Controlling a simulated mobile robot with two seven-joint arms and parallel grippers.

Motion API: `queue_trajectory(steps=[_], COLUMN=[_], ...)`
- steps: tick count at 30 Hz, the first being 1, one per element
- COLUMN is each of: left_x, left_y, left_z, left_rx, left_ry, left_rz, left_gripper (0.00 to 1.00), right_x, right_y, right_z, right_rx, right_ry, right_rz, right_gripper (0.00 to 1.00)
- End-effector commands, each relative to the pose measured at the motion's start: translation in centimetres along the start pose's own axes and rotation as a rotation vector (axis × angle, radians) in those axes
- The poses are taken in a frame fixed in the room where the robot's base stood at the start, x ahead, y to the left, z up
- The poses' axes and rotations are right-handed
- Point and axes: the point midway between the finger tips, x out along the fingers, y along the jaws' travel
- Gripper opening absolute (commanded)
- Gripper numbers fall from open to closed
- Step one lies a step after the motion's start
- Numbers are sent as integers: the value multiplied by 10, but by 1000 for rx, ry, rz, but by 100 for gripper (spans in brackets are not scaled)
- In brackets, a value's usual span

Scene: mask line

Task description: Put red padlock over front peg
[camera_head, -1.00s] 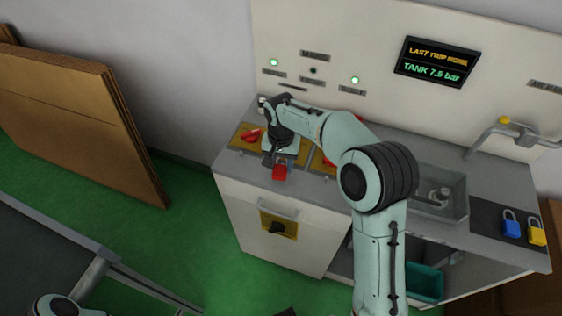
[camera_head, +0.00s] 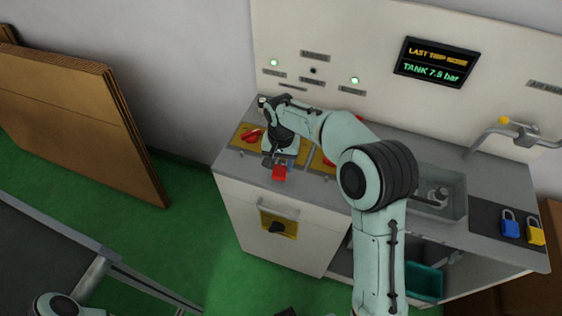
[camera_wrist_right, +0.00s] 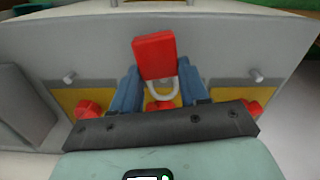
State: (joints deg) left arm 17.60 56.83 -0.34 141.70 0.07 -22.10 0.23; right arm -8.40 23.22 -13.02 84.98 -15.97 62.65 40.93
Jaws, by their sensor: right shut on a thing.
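The red padlock (camera_head: 279,173) hangs at my right gripper (camera_head: 279,160), above the front edge of the counter's left part. In the right wrist view the red padlock (camera_wrist_right: 155,55) is slightly tilted, its pale shackle (camera_wrist_right: 163,91) between the blue fingers of my right gripper (camera_wrist_right: 160,90). That gripper is shut on it. Small pegs stick up at the left (camera_wrist_right: 69,77) and right (camera_wrist_right: 256,75); any peg behind the padlock is hidden. I cannot tell which one is the front peg.
Red handles on yellow plates sit on the counter, at the left (camera_head: 252,135) and partly behind my arm. A blue padlock (camera_head: 511,226) and a yellow padlock (camera_head: 535,231) stand on a dark mat at the right.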

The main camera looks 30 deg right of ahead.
Motion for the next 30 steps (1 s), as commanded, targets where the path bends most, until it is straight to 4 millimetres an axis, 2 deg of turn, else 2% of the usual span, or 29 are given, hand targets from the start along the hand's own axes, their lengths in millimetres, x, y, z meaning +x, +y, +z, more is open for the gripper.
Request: queue_trajectory(steps=[15,30], left_x=[0,6], left_y=[0,-3], left_z=[0,2], left_rx=[0,-1], left_ry=[0,-3], left_rz=[0,-1], left_gripper=[0,0], right_x=[1,13], right_y=[0,0], right_z=[0,0], right_rx=[0,0], right_ry=[0,-1], right_rz=[0,1], right_gripper=[17,17])
